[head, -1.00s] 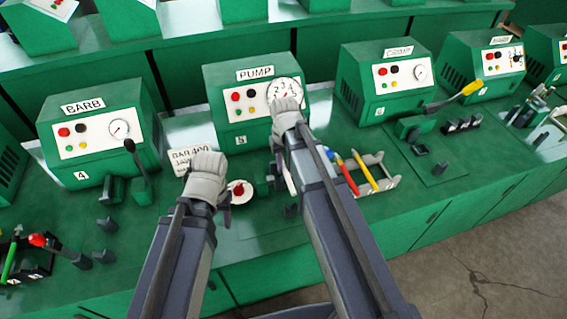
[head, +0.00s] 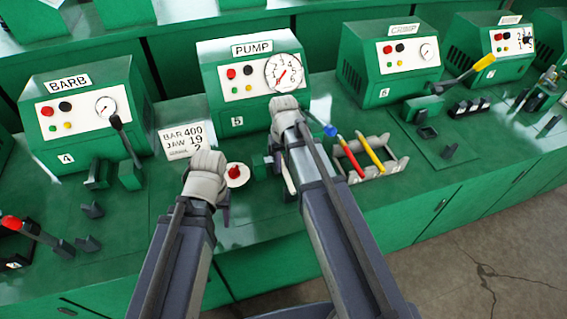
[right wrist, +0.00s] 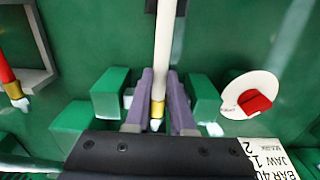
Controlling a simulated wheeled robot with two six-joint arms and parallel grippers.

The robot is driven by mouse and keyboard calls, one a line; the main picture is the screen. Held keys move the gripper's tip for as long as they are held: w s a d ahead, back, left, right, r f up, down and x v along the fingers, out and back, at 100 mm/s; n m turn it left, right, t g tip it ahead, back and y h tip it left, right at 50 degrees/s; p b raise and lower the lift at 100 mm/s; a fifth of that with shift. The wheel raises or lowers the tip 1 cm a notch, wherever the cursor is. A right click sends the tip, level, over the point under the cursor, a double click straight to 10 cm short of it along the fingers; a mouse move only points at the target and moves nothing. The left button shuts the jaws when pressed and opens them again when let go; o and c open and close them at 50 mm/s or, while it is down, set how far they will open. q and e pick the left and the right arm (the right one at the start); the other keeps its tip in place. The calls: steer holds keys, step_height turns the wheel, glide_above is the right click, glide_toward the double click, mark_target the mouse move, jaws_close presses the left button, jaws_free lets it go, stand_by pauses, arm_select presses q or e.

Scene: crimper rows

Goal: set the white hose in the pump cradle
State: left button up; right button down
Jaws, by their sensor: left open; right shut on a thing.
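The white hose (right wrist: 163,45) shows in the right wrist view, with a brass ferrule (right wrist: 157,108) near its end. My right gripper (right wrist: 158,80) is shut on it, with one purple-grey finger on each side. The green blocks of the pump cradle (right wrist: 206,98) stand left and right of the fingers. I cannot tell whether the hose touches the cradle. In the head view my right gripper (head: 284,106) is in front of the PUMP machine (head: 215,97), and my arm hides most of the hose and cradle. My left gripper (head: 206,166) is open, left of the cradle.
A red knob on a white disc (head: 240,181) lies between my grippers. A BAR 400 card (head: 187,140) stands to its left. A grey rack (head: 394,168) with red and yellow handled pieces is right of my right arm. The BARB machine (head: 85,110) is at left, the CRIMP machine (head: 392,66) at right.

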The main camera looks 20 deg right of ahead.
arm_select(q)
steer(key=shift+f, duration=0.6)
arm_select(e)
steer(key=shift+f, duration=0.55)
steer(key=c, duration=0.7)
jaws_free()
arm_select(q)
steer(key=shift+r, duration=0.15)
arm_select(e)
steer(key=shift+r, duration=0.15)
step_height(320, 180, up, 8)
steer(key=p, duration=0.7)
arm_select(q)
step_height(320, 180, up, 8)
arm_select(e)
steer(key=shift+f, duration=0.2)
arm_select(q)
steer(key=shift+f, duration=0.2)
